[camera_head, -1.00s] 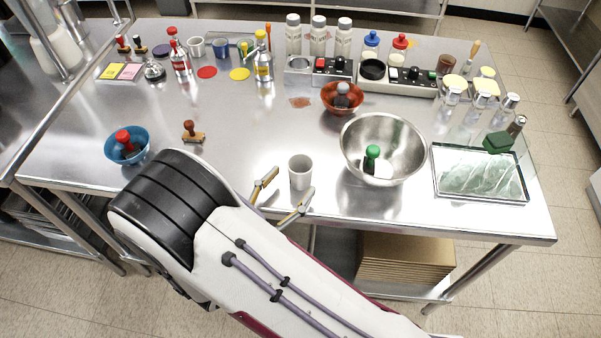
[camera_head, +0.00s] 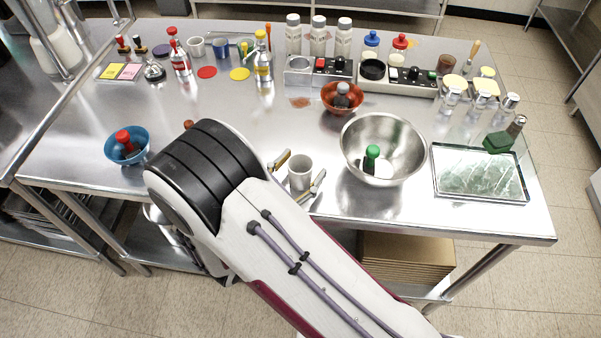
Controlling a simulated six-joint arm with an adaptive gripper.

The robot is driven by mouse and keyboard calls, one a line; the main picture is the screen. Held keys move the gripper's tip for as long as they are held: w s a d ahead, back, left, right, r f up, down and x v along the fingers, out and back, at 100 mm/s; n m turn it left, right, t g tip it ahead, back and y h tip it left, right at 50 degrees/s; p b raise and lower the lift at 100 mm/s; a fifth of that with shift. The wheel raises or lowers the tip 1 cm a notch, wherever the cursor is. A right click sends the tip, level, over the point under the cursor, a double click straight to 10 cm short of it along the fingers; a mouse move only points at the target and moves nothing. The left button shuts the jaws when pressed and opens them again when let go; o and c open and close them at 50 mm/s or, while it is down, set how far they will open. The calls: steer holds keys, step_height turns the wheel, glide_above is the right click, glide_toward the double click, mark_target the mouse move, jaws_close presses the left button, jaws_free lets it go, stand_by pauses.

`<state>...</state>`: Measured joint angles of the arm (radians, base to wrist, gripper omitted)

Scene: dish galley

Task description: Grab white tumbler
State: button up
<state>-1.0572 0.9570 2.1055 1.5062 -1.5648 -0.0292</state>
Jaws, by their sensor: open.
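The white tumbler (camera_head: 300,171) stands upright on the steel table near its front edge, just left of the large metal bowl. My gripper (camera_head: 299,172) is open around it, with one finger at the tumbler's upper left and the other at its lower right. I cannot tell whether either finger touches the tumbler. My arm covers the table to the lower left of it and hides the base of the gripper.
The large metal bowl (camera_head: 352,162) with a green-topped item inside stands close on the right. A glass tray (camera_head: 437,185) lies farther right. A blue bowl (camera_head: 109,150) is at left, and a red bowl (camera_head: 327,99) is behind. The table between the blue bowl and red bowl is mostly clear.

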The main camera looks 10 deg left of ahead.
steer(key=c, duration=1.2)
steer(key=shift+r, duration=0.1)
steer(key=shift+r, duration=4.9)
